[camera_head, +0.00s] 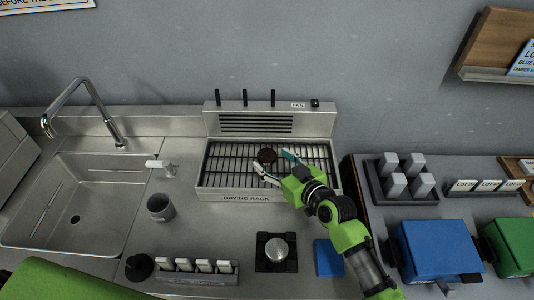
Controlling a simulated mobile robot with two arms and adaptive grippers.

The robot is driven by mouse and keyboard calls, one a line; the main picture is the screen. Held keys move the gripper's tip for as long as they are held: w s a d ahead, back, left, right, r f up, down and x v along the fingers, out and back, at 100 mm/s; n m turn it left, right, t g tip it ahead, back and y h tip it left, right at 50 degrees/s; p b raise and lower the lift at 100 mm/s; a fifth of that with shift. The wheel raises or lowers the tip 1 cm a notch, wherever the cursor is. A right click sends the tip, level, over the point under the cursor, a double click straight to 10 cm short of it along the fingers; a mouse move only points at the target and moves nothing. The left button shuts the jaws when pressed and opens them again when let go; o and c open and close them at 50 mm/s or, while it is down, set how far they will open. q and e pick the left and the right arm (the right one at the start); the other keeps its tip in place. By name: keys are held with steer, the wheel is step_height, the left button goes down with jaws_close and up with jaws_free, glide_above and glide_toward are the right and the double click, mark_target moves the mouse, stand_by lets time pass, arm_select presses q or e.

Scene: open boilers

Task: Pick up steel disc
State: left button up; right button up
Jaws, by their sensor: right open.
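A small dark round disc (267,155) lies on the grate of the drying rack (237,196). It looks dark brown, and I cannot tell its metal. My right gripper (272,163) reaches over the rack from the lower right. Its fingers are spread, with the tips close beside the disc, one at its lower left and one at its right. I cannot tell whether they touch it. A shiny silver round piece (276,250) sits on a black square base (262,264) at the front of the counter. My left gripper is not in view.
A sink (110,190) with a tap is on the left. A grey cup (160,207), a holder with white-topped pieces (190,279) and a blue pad (328,258) are on the counter. A tray of grey blocks (405,198) and a blue box (438,247) stand right.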

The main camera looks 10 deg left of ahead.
steer(key=shift+x, duration=0.95)
steer(key=shift+d, duration=0.1)
steer(key=c, duration=1.3)
steer(key=shift+r, duration=0.15)
